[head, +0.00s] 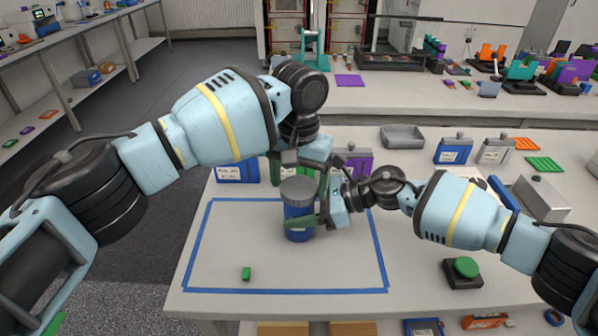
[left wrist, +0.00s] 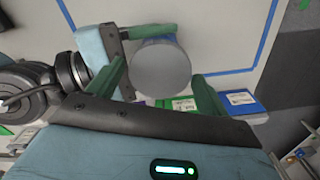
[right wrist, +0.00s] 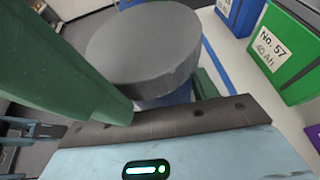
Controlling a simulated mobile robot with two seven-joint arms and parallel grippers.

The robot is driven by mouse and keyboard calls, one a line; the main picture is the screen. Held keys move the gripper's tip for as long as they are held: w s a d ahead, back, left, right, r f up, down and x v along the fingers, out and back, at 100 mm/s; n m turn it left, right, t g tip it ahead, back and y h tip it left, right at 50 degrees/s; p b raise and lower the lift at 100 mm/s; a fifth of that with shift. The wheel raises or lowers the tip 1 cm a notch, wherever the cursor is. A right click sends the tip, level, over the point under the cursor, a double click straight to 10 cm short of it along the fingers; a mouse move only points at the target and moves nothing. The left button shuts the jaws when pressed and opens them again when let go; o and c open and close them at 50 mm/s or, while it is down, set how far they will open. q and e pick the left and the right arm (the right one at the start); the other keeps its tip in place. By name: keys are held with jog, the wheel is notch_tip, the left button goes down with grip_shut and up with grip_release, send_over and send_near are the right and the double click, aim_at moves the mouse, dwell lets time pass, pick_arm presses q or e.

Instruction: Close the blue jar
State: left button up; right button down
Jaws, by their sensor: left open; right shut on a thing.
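The blue jar (head: 299,232) stands upright inside the blue tape outline on the table. A grey round lid (head: 298,190) sits on its top; whether it is screwed tight cannot be told. My right gripper (head: 318,217) is shut on the jar's body from the right, below the lid. My left gripper (head: 302,172) is just above the lid, pointing down, its fingers apart. In the left wrist view the lid (left wrist: 160,68) lies between the two green fingers, with a gap visible. The right wrist view shows the lid (right wrist: 143,48) close up above the blue body.
Blue (head: 237,172) and purple (head: 358,161) battery boxes stand behind the jar. A green button (head: 466,267) is at right. The tape area's front is mostly clear.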

pick_arm(q)
jog(key=c, duration=0.8)
jog(key=m, duration=0.6)
jog(key=shift+c, duration=0.2)
jog(key=m, duration=0.5)
jog(key=o, duration=1.2)
jog(key=shift+c, duration=0.2)
jog(key=shift+r, duration=0.1)
notch_tip(320, 180, up, 12)
